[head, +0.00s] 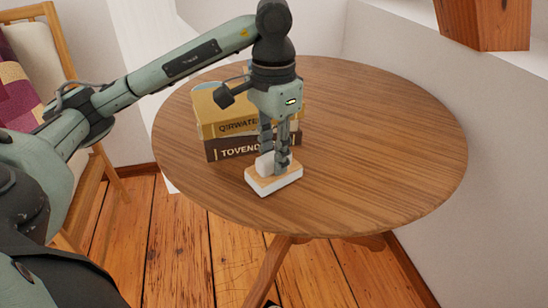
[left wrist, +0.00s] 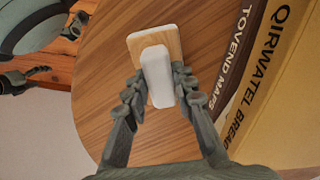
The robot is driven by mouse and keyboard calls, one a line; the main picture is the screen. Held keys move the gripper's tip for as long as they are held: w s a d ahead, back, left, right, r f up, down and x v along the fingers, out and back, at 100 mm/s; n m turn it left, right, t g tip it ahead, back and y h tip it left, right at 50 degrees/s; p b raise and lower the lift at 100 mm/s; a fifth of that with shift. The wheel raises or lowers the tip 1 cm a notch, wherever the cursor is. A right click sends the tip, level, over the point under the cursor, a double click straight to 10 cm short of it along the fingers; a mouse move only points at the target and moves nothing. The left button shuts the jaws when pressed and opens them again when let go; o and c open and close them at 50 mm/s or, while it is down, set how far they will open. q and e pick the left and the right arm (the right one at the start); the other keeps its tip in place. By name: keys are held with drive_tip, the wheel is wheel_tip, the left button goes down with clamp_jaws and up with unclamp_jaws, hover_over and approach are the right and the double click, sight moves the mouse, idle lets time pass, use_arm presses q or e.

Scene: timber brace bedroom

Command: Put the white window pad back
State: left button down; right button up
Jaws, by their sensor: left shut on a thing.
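The white window pad (head: 274,184) is a small block with a white underside, a pale wooden plate and a white raised grip on top. It is at the near left of the round wooden table's top, in front of the books. My left gripper (head: 274,165) points straight down and is shut on the raised grip. In the left wrist view the grip of the pad (left wrist: 158,76) sits between the fingers of my left gripper (left wrist: 155,98). I cannot tell whether the underside touches the tabletop.
The round table (head: 385,140) is bare to the right and at the back. Two stacked books (head: 228,149) lie close behind the pad, with a bluish round thing (head: 208,86) on top. A chair (head: 35,50) stands at left. A timber brace (head: 485,22) juts in at upper right.

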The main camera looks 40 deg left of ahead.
use_arm(q)
drive_tip(key=shift+f, duration=0.2)
drive_tip(key=c, duration=1.3)
unclamp_jaws()
drive_tip(key=shift+o, duration=0.2)
use_arm(e)
drive_tip(key=shift+r, duration=0.25)
use_arm(q)
drive_tip(key=shift+r, duration=0.1)
wheel_tip(320, 180, up, 6)
drive_tip(key=shift+w+r+p, duration=0.1)
drive_tip(key=shift+r+p, duration=0.05)
drive_tip(key=shift+p, duration=0.6)
drive_tip(key=shift+r, duration=0.55)
use_arm(e)
wheel_tip(320, 180, down, 4)
drive_tip(key=shift+s+a+f, duration=0.1)
use_arm(q)
drive_tip(key=shift+f, duration=0.1)
use_arm(e)
drive_tip(key=shift+s, duration=0.1)
